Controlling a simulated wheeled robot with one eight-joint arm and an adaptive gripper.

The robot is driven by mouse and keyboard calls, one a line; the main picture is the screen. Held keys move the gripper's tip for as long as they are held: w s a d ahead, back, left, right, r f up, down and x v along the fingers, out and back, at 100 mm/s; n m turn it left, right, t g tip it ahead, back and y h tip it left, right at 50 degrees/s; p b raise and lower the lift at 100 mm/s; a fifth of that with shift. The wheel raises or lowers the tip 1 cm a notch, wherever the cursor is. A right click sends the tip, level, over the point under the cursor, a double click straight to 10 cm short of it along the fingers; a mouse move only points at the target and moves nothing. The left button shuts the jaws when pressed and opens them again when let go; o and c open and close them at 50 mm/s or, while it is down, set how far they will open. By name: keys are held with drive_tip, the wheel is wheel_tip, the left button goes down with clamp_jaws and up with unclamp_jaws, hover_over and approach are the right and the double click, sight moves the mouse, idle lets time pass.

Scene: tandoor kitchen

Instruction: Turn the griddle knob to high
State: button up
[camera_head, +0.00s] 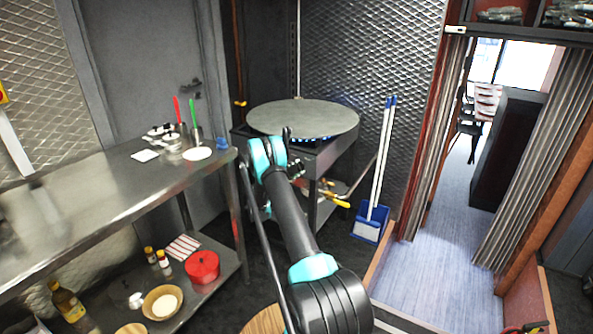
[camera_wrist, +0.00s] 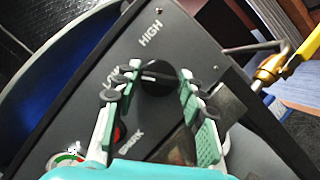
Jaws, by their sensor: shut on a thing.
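The griddle (camera_head: 303,117) is a wide round grey plate on a dark stand at the back, with blue flames under its rim. Its dark control panel (camera_wrist: 165,30) fills much of the wrist view. The black round knob (camera_wrist: 157,79) sits on this panel between my fingertips. The word HIGH is printed above it, and a partly covered label is to its left. My gripper (camera_wrist: 160,72) is shut on the knob, a finger on each side. In the head view my arm hides the knob and most of the panel.
A red button (camera_wrist: 117,134) and a round gauge (camera_wrist: 66,160) are on the panel near my left finger. A yellow-handled valve (camera_wrist: 272,68) is at the right. A steel counter (camera_head: 110,190) stands left, and a blue dustpan (camera_head: 369,225) stands right of the griddle.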

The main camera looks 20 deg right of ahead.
drive_tip(key=m+y, duration=0.1)
drive_tip(key=m, duration=0.2)
drive_tip(key=m+g+y, duration=0.1)
drive_tip(key=m, duration=0.3)
drive_tip(key=shift+a+r, duration=0.1)
drive_tip(key=m+y, duration=0.2)
drive_tip(key=m, duration=0.2)
drive_tip(key=shift+m, duration=0.4)
drive_tip(key=shift+y, duration=0.3)
drive_tip(key=o, duration=1.1)
drive_tip(key=shift+r, duration=0.1)
drive_tip(key=v, duration=1.2)
